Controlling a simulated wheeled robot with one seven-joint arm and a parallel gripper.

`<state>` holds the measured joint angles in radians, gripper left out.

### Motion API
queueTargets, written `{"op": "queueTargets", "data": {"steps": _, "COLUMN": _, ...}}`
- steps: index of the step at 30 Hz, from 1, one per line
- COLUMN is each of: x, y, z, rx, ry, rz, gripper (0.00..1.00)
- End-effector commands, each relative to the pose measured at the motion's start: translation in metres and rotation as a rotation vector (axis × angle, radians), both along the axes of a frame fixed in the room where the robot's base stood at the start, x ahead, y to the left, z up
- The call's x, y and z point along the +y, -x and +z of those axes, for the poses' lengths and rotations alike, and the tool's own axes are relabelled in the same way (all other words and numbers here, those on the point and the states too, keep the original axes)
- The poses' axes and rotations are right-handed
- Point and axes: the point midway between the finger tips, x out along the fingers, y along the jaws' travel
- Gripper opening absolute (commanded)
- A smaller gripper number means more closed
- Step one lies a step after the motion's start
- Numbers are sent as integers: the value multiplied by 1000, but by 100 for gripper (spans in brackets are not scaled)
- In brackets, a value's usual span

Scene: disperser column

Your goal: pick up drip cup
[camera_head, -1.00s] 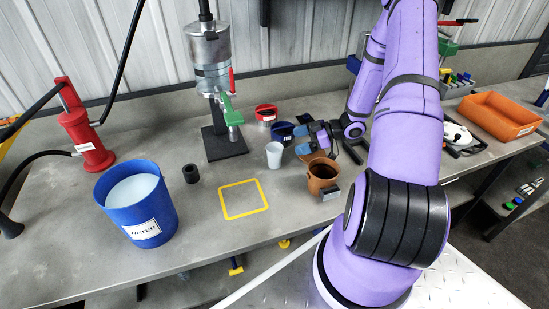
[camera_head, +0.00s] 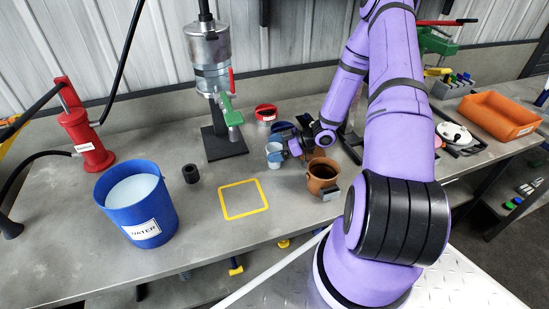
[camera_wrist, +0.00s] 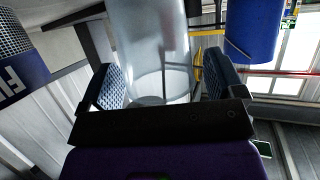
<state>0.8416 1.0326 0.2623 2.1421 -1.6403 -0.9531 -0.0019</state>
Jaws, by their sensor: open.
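The drip cup appears to be the small pale translucent cup (camera_head: 274,161), upright on the bench beside the column stand. In the wrist view the cup (camera_wrist: 150,45) stands between my two blue padded fingers. My gripper (camera_head: 281,149) is open around it, one finger on each side; in the wrist view my gripper (camera_wrist: 163,80) shows a gap to the right finger. Whether the left pad touches the cup cannot be told. My fingers partly cover the cup in the head view.
A brown pot (camera_head: 322,175) stands just right of the cup. A blue labelled cup (camera_head: 281,129) and a red cup (camera_head: 266,113) are behind. The column stand (camera_head: 222,145) is to the left. A yellow square outline (camera_head: 243,199) marks clear bench in front.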

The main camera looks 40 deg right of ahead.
Motion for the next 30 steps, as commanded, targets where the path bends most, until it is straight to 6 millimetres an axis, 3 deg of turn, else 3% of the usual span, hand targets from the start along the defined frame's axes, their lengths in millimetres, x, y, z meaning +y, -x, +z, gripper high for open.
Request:
{"op": "queueTargets", "data": {"steps": 3, "x": 0, "y": 0, "z": 0, "rx": 0, "ry": 0, "rz": 0, "gripper": 86}}
{"op": "queueTargets", "data": {"steps": 9, "x": -1, "y": 0, "z": 0, "rx": 0, "ry": 0, "rz": 0, "gripper": 40}}
{"op": "queueTargets", "data": {"steps": 10, "x": -1, "y": 0, "z": 0, "rx": 0, "ry": 0, "rz": 0, "gripper": 37}}
{"op": "queueTargets", "data": {"steps": 22, "x": -1, "y": 0, "z": 5, "rx": -1, "ry": 1, "rz": -1, "gripper": 37}}
{"op": "queueTargets", "data": {"steps": 30, "x": -1, "y": 0, "z": 36, "rx": -3, "ry": 3, "rz": 0, "gripper": 37}}
